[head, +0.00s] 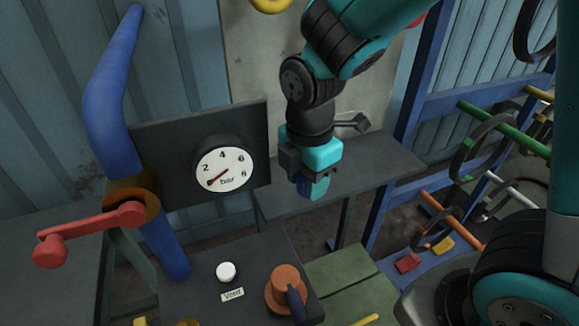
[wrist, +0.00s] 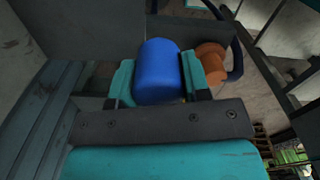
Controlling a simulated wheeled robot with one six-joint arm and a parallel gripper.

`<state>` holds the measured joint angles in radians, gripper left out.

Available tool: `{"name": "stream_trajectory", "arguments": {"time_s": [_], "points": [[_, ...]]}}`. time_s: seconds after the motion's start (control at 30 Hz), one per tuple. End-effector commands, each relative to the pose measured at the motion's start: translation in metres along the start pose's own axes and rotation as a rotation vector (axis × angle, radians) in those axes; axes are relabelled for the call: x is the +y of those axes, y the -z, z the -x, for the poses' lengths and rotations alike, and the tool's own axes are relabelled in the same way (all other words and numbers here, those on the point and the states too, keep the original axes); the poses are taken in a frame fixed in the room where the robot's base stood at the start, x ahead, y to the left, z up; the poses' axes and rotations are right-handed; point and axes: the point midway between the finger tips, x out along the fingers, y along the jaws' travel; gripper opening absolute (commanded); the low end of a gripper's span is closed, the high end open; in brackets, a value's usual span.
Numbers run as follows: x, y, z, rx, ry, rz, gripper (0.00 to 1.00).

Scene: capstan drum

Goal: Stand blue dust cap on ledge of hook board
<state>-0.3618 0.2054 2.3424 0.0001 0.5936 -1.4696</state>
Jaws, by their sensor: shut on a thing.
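My gripper (head: 312,187) points down in the middle of the head view, in front of a dark grey bench. It is shut on the blue dust cap (wrist: 158,72), a smooth blue cylinder between the teal fingers in the wrist view. In the head view only a small blue part of the cap (head: 303,187) shows; the fingers hide the rest. The hook board (head: 425,105) is a blue frame with coloured pegs at the right. Its low blue ledge (head: 424,266) carries a red block (head: 408,262) and a yellow block (head: 441,246). The gripper is left of and apart from this ledge.
The dark grey bench (head: 375,172) lies between gripper and hook board. A gauge panel (head: 190,125), red crank (head: 90,232) and blue bar (head: 112,90) stand left. An orange knob (head: 287,285) and white button (head: 226,271) sit below. Black rings (head: 480,150) hang on the pegs.

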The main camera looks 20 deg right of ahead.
Motion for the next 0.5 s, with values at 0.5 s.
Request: {"name": "stream_trajectory", "arguments": {"time_s": [0.5], "points": [[0.078,-0.02,-0.023,0.0,0.004,0.002,0.21]]}}
